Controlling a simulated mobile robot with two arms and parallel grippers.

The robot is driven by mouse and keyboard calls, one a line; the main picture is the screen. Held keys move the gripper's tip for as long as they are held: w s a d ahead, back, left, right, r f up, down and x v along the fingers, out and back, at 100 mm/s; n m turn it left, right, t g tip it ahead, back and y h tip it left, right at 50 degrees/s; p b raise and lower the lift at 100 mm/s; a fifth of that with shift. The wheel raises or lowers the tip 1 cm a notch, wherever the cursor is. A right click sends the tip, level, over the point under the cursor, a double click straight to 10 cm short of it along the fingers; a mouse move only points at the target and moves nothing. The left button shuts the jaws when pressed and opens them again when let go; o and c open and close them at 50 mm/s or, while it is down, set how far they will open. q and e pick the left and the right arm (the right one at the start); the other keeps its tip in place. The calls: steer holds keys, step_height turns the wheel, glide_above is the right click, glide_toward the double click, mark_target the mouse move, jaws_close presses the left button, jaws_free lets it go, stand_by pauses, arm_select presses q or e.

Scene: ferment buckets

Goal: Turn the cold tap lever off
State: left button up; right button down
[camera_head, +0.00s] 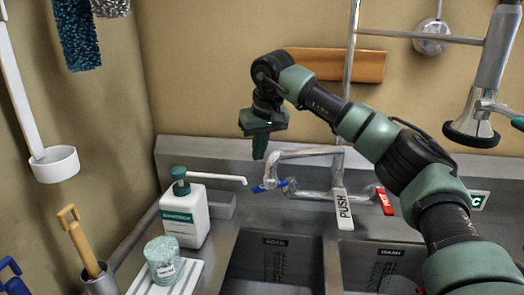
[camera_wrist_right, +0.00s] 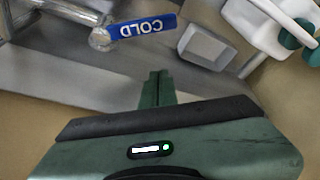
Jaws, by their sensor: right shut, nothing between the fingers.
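The cold tap lever (camera_head: 268,187) is a small blue handle at the left end of the metal tap (camera_head: 318,153) on the back wall of the sink. In the right wrist view the blue lever (camera_wrist_right: 143,26) reads COLD and sticks out sideways from its metal joint. My right gripper (camera_head: 259,153) points down above the blue lever, apart from it. Its green fingers (camera_wrist_right: 157,78) are closed together and empty in the wrist view, with a gap to the lever. My left gripper is not in view.
A white soap pump bottle (camera_head: 185,213) stands left of the lever, its long spout reaching toward it. A red lever (camera_head: 384,201) and a white PUSH lever (camera_head: 342,209) are on the right. A spray head (camera_head: 472,129) hangs at right. Sink basins (camera_head: 275,262) lie below.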

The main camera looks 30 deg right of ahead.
step_height(320, 180, down, 6)
steer(key=s+p, duration=0.1)
steer(key=shift+s+f, duration=0.25)
steer(key=shift+s, duration=0.1)
steer(key=shift+a, duration=0.1)
steer(key=shift+s+a+p, duration=0.1)
steer(key=shift+s+p, duration=0.2)
steer(key=shift+s, duration=0.2)
stand_by(0.3)
